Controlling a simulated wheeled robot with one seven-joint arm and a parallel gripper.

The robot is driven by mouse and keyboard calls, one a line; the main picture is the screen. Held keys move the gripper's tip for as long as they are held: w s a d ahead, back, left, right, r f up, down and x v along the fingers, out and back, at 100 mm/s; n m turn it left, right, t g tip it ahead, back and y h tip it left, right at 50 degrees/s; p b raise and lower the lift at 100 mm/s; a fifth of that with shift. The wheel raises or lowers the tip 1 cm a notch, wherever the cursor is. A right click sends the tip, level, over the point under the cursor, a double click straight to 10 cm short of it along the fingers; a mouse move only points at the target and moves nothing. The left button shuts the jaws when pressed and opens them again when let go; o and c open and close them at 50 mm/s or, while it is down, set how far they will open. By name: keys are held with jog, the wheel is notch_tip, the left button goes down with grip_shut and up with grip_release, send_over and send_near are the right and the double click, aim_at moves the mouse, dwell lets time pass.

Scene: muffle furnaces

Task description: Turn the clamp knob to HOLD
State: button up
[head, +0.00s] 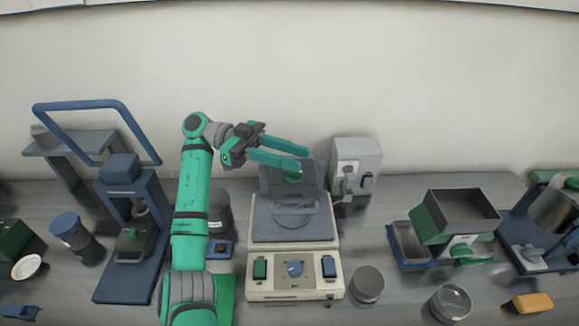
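A beige bench device (296,289) stands at the centre of the bench. A round blue knob (295,268) sits on its front panel, between a green switch (260,268) and a blue switch (329,267). Any lettering, such as HOLD, is too small to read, and I cannot tell the knob's setting. A small green part (292,177) shows at the device's raised grey plate. I cannot tell which of these is the clamp knob. My gripper (304,158) is above the back of the device, its green fingers pointing right. The fingers are apart and nothing shows between them.
A blue press-like stand (128,265) is left of my arm. A grey wall-side unit (357,157) stands behind right. Two round containers (367,284) (451,302) are front right. A green hopper (455,215) stands farther right. Bare bench shows between the device and hopper.

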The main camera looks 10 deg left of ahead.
jog(key=s+d+r, duration=0.1)
jog(key=s+r, duration=0.2)
jog(key=s, duration=0.4)
jog(key=shift+s+r, duration=0.2)
jog(key=shift+s, duration=0.15)
